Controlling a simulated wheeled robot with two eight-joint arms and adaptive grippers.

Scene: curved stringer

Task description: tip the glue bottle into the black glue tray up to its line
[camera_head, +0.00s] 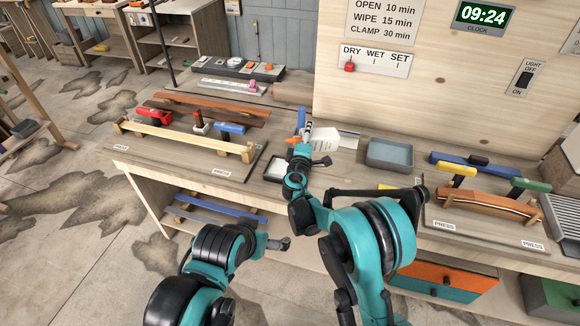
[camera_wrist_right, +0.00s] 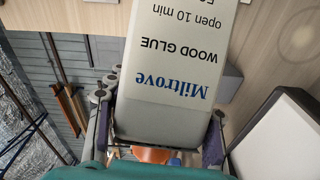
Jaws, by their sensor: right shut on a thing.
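The white glue bottle (camera_wrist_right: 170,70) is held between the fingers of my right gripper (camera_wrist_right: 160,132); its "Miltrove WOOD GLUE" label reads upside down in the right wrist view. In the head view the bottle (camera_head: 322,138) is above the bench, beside my right gripper (camera_head: 305,142). An orange part (camera_wrist_right: 152,155) shows below the label. The black glue tray (camera_head: 266,169) lies on the bench, left of my right wrist and partly hidden by it. Its dark rim (camera_wrist_right: 256,118) and pale inside show at the right wrist view's right. My left gripper (camera_head: 284,243) is low at the bench front, its fingers unclear.
A grey-blue bin (camera_head: 390,154) stands right of the bottle. A clamping board with a long wooden strip (camera_head: 185,138) and red and blue clamps lies left. A press with a curved wooden piece (camera_head: 490,204) is at right. The back panel (camera_head: 450,90) rises behind.

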